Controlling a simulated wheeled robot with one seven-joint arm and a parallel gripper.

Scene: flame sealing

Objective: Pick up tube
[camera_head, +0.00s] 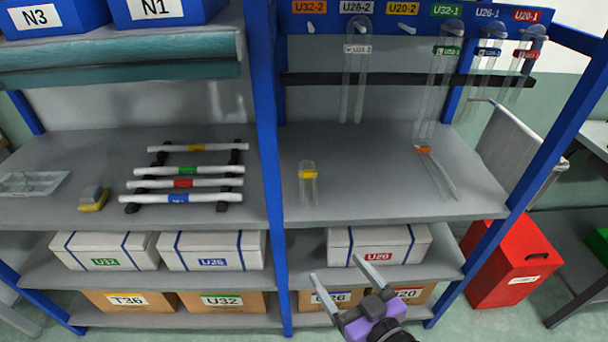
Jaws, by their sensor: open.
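My gripper (336,270) is open and empty, low in front of the right-hand shelves, with its two fingers pointing up. Several white tubes with yellow, green, red and blue bands lie across a black rack (131,207) on the left shelf; the blue-banded tube (215,197) is nearest. A clear bag-like tube with a yellow band (308,174) lies on the right shelf, above my gripper in the picture. A clear piece with an orange band (424,150) is further right. Clear tubes hang from the labelled rail, one with a U26-2 tag (357,50). Which tube is meant cannot be told.
A blue post (267,130) divides the shelves. White boxes (213,251) and brown boxes stand on the lower shelves. A red bin (509,265) stands on the floor at right. A yellow-and-grey item (94,198) and clear tray lie at left. The right shelf's middle is mostly bare.

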